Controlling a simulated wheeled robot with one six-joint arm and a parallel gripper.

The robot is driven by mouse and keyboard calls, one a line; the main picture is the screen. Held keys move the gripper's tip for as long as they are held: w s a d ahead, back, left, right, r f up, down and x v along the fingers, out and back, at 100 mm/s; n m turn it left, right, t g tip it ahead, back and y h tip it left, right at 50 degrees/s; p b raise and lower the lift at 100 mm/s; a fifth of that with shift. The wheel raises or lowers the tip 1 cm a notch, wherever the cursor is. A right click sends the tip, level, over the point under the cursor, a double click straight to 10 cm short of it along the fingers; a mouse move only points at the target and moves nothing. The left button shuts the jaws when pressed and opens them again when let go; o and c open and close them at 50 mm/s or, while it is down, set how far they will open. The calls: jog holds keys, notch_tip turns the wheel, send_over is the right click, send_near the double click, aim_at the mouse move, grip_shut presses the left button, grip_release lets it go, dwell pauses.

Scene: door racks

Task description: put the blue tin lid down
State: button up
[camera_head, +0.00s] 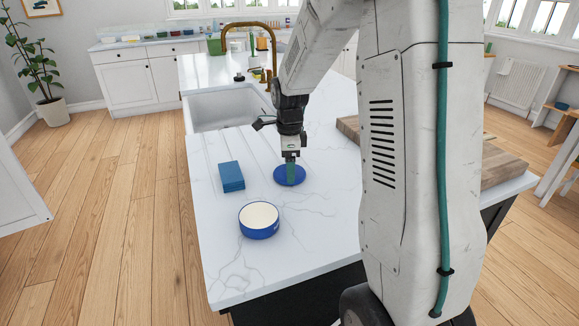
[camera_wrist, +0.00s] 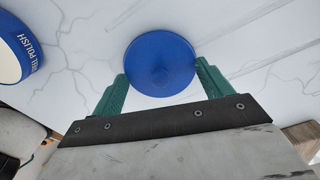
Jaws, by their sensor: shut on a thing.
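The blue tin lid (camera_head: 283,176) is a round blue disc over the white marble counter, right of the blue box. In the wrist view the lid (camera_wrist: 160,62) lies between the green fingers. My gripper (camera_head: 290,172) points down and is shut on the lid. It also shows in the wrist view (camera_wrist: 161,77), with one finger at each side of the lid's near part. I cannot tell whether the lid touches the counter. The open blue tin (camera_head: 259,221) with a cream inside stands in front of it; its lettered side (camera_wrist: 22,45) shows at the wrist view's left.
A blue box (camera_head: 231,177) lies left of the lid. A white sink (camera_head: 225,108) with a brass tap (camera_head: 262,32) is behind. A wooden board (camera_head: 497,165) is at the right, partly hidden by my arm. The counter's front right is clear.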

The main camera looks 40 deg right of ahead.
jog(key=shift+f, duration=0.35)
jog(key=shift+f, duration=0.15)
jog(key=o, duration=0.9)
jog(key=shift+o, duration=0.2)
notch_tip(320, 180, up, 12)
jog(key=s+a+r+n, duration=0.5)
jog(key=s+a+n, duration=0.5)
jog(key=s, duration=0.1)
jog(key=s+a+f+n, duration=0.1)
jog(key=s+a+n, duration=0.2)
jog(key=s+n, duration=0.4)
jog(key=s+a+f+n+t, duration=0.1)
jog(key=s+a+n, duration=0.2)
jog(key=s+n, duration=0.4)
jog(key=shift+s+a+f+n, duration=0.2)
jog(key=shift+s+a+n, duration=0.2)
jog(key=shift+s, duration=0.8)
